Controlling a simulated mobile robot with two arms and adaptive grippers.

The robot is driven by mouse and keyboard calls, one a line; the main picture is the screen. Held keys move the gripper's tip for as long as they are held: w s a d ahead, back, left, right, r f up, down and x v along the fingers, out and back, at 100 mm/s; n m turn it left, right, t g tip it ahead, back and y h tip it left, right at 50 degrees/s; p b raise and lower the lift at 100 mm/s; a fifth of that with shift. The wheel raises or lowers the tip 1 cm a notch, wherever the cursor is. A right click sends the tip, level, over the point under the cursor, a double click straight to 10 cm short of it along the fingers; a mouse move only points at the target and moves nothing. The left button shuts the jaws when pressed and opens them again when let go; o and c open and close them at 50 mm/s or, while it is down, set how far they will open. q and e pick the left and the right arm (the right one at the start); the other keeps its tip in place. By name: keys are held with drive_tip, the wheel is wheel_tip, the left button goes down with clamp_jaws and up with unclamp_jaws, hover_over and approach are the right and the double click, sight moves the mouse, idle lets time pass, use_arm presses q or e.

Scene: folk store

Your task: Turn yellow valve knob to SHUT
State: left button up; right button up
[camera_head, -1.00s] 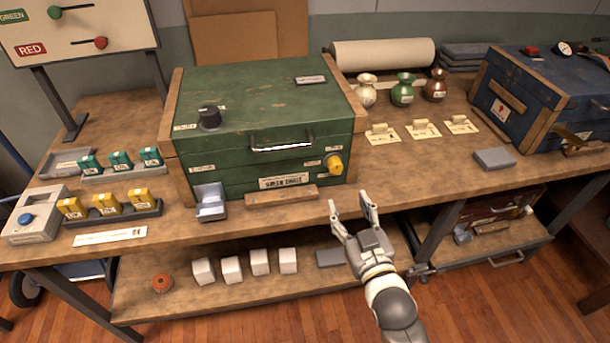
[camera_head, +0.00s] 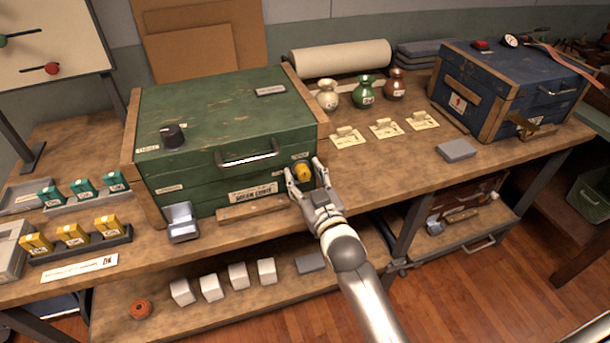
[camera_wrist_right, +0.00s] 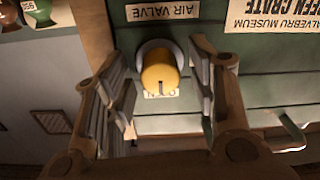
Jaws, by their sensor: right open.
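The yellow valve knob (camera_head: 302,171) sits on the front right of the green crate (camera_head: 222,140). In the right wrist view the yellow knob (camera_wrist_right: 159,74) has a grey ring behind it and an "AIR VALVE" label (camera_wrist_right: 162,11) beside it. In the wrist view the fingers (camera_wrist_right: 160,85) stand apart from the knob, with gaps on both sides. My left gripper is not in view.
A black knob (camera_head: 172,135) is on the crate's top. A small grey open box (camera_head: 181,221) and a wooden strip (camera_head: 252,211) lie before the crate. Vases, cards and a blue chest (camera_head: 510,88) stand to the right. White cubes sit on the shelf below.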

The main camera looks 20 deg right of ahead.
drive_tip(key=c, duration=1)
